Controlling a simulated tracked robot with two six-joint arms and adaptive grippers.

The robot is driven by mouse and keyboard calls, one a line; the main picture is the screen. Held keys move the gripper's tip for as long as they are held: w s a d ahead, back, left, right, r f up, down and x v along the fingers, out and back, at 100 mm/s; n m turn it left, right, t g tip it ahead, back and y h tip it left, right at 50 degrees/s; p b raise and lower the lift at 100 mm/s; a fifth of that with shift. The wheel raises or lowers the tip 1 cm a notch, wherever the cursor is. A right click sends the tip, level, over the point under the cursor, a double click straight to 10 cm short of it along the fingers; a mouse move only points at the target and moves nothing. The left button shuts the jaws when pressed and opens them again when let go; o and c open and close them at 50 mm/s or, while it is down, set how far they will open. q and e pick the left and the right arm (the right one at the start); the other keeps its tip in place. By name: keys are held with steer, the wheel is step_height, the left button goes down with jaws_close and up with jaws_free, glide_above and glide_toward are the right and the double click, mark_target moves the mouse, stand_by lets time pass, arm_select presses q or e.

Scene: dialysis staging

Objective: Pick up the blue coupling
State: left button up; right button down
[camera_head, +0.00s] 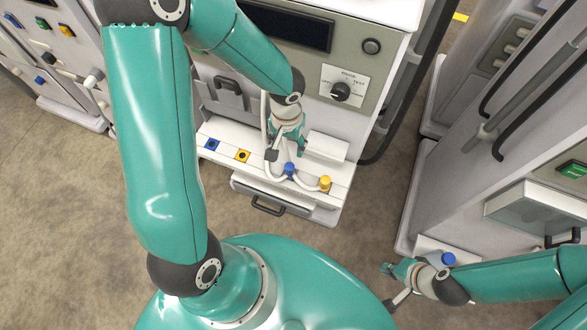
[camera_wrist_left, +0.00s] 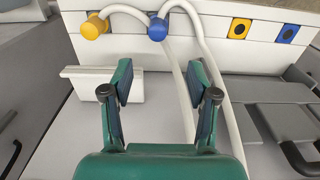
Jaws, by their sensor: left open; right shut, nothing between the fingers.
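The blue coupling (camera_head: 289,169) sits at the end of a white hose on the white shelf of the machine. It also shows in the left wrist view (camera_wrist_left: 157,29), beyond the fingertips and roughly centred between them. My left gripper (camera_head: 287,152) is open and empty, just behind the coupling and apart from it. In the left wrist view its two fingers (camera_wrist_left: 160,80) stand wide with nothing between them. My right gripper (camera_head: 387,283) is shut and empty, low at the right, well away from this coupling.
A yellow coupling (camera_head: 325,183) on a hose sits right of the blue one. Blue (camera_head: 212,144) and yellow (camera_head: 242,156) square ports lie left on the shelf. The white hoses run close to my left gripper. Another blue part (camera_head: 448,258) is beside my right gripper.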

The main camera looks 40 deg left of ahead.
mark_target(290, 165)
arm_select(q)
step_height(290, 165, down, 8)
steer(key=shift+f+b, duration=0.1)
steer(key=shift+b, duration=0.6)
steer(key=shift+w+d+f, duration=0.1)
steer(key=shift+f, duration=1.3)
steer(key=shift+w+d+f, duration=0.1)
steer(key=shift+f, duration=1.25)
steer(key=shift+s, duration=0.1)
jaws_close()
